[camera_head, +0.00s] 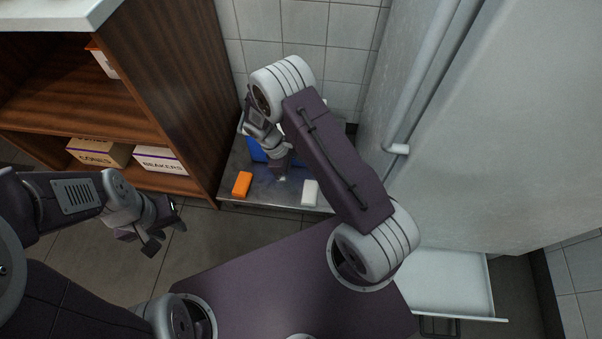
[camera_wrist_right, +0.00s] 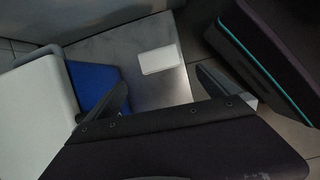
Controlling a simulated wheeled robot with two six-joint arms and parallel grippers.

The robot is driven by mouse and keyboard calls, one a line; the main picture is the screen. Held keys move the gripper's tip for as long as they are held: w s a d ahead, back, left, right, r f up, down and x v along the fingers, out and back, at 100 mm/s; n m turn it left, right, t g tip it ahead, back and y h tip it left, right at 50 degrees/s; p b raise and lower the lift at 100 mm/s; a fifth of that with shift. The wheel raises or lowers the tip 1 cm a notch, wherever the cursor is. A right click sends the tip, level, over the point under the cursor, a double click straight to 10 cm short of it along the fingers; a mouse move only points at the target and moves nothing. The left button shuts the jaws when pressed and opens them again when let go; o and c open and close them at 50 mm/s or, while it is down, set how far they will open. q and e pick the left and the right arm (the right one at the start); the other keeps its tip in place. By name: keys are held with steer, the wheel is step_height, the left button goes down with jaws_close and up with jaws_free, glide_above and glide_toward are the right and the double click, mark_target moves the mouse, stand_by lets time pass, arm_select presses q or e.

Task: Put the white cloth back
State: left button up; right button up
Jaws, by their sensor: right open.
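A small white folded cloth (camera_head: 310,193) lies flat at the front right of a low metal shelf (camera_head: 265,196). In the right wrist view the cloth (camera_wrist_right: 160,60) lies beyond the fingertips, between their directions, apart from both. My right gripper (camera_head: 279,160) reaches down over the shelf, left of and behind the cloth. In the wrist view its fingers (camera_wrist_right: 166,88) are spread with nothing between them. My left gripper (camera_head: 160,230) is over the floor at the left, its fingers apart and empty.
An orange block (camera_head: 242,184) lies at the shelf's front left. A blue thing (camera_head: 257,150) stands behind it, partly hidden by my right arm. A wooden cabinet (camera_head: 180,80) with boxes borders the left, a grey wall panel (camera_head: 500,120) the right. A white open drawer (camera_head: 450,283) sits lower right.

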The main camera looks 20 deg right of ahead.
steer(key=s+r+m+t+y, duration=0.1)
steer(key=s+r+m+y, duration=0.1)
steer(key=s+r+m, duration=0.3)
steer(key=s+r+m+t+y, duration=0.1)
steer(key=s+r+m, duration=0.5)
steer(key=r, duration=0.6)
steer(key=shift+s+a+r+m+t+y, duration=0.15)
steer(key=shift+m+t+y, duration=0.2)
steer(key=shift+t, duration=0.35)
